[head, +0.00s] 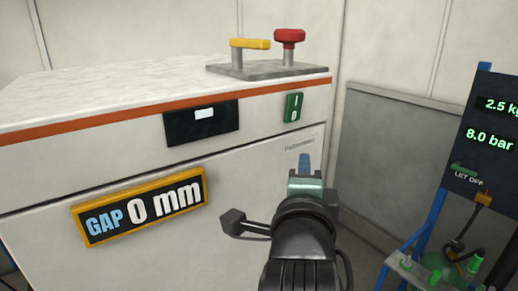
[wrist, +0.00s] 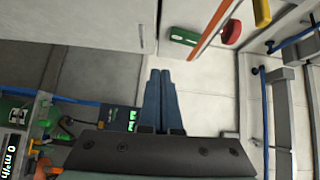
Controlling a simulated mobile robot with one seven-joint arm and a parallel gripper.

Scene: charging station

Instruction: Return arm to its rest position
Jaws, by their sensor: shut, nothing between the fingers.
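My gripper (head: 305,163) shows in the head view in front of the white cabinet's right part, its blue fingers pointing up and away from me. In the wrist view my gripper (wrist: 160,75) has its two blue fingers side by side, shut and empty. My dark wrist and forearm run down to the bottom edge of the head view. Whether the fingers touch the cabinet cannot be told, but no contact shows.
The white cabinet (head: 60,170) carries a "GAP 0 mm" sign (head: 140,207), a green switch (head: 293,106), a yellow lever (head: 250,44) and a red knob (head: 289,37). At right stands a blue-framed station with a display (head: 490,135) reading 8.0 bar. A grey panel (head: 385,160) stands between them.

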